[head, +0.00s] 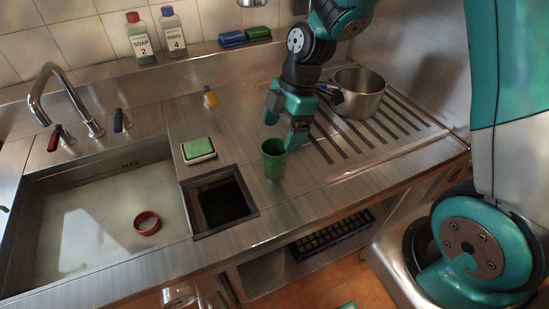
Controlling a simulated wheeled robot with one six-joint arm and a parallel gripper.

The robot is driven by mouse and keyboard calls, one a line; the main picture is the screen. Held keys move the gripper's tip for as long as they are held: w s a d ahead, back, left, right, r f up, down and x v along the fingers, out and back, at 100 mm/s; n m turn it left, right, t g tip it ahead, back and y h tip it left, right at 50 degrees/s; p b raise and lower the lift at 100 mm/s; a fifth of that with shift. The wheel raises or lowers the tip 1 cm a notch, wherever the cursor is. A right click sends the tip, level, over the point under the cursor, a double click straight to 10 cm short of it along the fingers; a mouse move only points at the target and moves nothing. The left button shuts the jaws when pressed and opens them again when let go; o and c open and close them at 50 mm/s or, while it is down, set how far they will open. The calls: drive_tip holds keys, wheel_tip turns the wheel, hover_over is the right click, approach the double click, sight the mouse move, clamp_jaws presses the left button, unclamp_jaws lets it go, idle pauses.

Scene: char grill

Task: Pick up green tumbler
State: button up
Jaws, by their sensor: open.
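The green tumbler (272,160) stands upright on the steel counter, right of the square opening and left of the slotted drain area. My gripper (282,136) is open and empty. Its two teal fingers point down and sit just above and behind the tumbler in the picture. The right finger ends close to the tumbler's upper right rim; I cannot tell whether they touch.
A steel pot (358,98) stands on the slotted drainer (400,128) right of my gripper. A green sponge (198,149) lies left of the tumbler. The square opening (220,204) is in front. A sink (85,225) holds a red ring (147,223). Bottles (140,42) stand behind.

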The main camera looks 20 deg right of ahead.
drive_tip(key=p, duration=0.2)
hover_over(266, 173)
drive_tip(key=d, duration=0.2)
drive_tip(key=shift+w+f, duration=0.15)
drive_tip(key=shift+f, duration=1.65)
drive_tip(key=shift+w+f, duration=0.1)
drive_tip(key=shift+f, duration=1.7)
drive_tip(key=c, duration=1)
